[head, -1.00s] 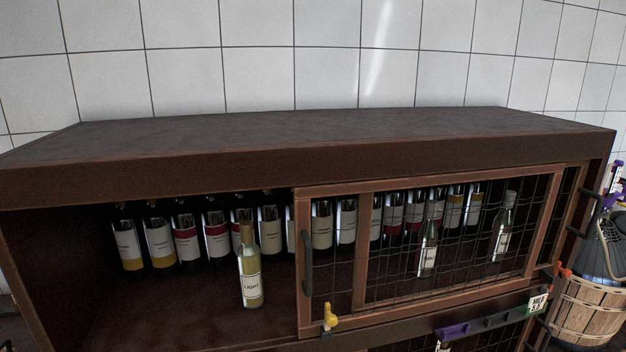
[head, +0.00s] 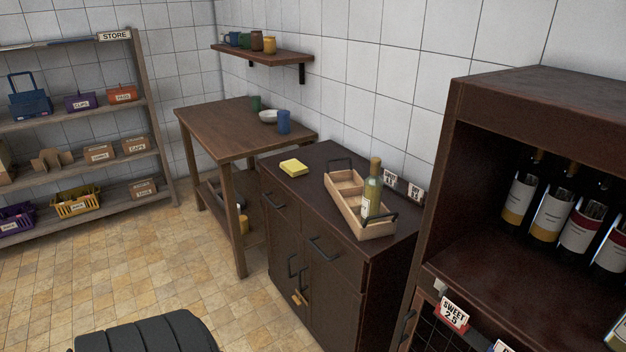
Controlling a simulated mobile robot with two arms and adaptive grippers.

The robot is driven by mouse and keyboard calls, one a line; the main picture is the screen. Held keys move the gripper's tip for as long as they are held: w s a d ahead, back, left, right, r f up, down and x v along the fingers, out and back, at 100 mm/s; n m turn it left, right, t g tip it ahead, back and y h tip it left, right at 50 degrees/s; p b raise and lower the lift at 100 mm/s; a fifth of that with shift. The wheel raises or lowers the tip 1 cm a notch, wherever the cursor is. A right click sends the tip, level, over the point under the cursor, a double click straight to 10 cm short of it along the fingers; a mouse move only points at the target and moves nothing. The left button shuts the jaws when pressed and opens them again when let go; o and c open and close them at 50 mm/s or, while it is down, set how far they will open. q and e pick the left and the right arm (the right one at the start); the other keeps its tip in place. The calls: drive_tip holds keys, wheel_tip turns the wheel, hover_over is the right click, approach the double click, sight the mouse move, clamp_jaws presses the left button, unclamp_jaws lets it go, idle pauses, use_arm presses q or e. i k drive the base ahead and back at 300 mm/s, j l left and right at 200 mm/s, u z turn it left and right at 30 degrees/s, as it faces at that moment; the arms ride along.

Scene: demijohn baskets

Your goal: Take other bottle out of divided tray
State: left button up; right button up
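The divided tray (head: 348,206) is a light wooden box with dark handles at its ends. It rests on top of a dark brown cabinet (head: 310,206). One bottle (head: 373,194) of pale yellow-green glass with a tan top and a light label stands upright in the tray's near part. The tray's far compartments look empty; part of the near inside is hidden by the bottle. Neither of my grippers is in view.
A yellow sponge (head: 294,167) lies left of the tray, and small price cards (head: 415,190) stand behind it. A wine rack (head: 487,150) with several bottles rises at right. A wooden table (head: 228,128) and store shelves (head: 90,125) stand at left. Tiled floor (head: 190,265) is open between.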

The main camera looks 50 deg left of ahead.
sight(373, 185)
drive_tip(key=u, duration=1.3)
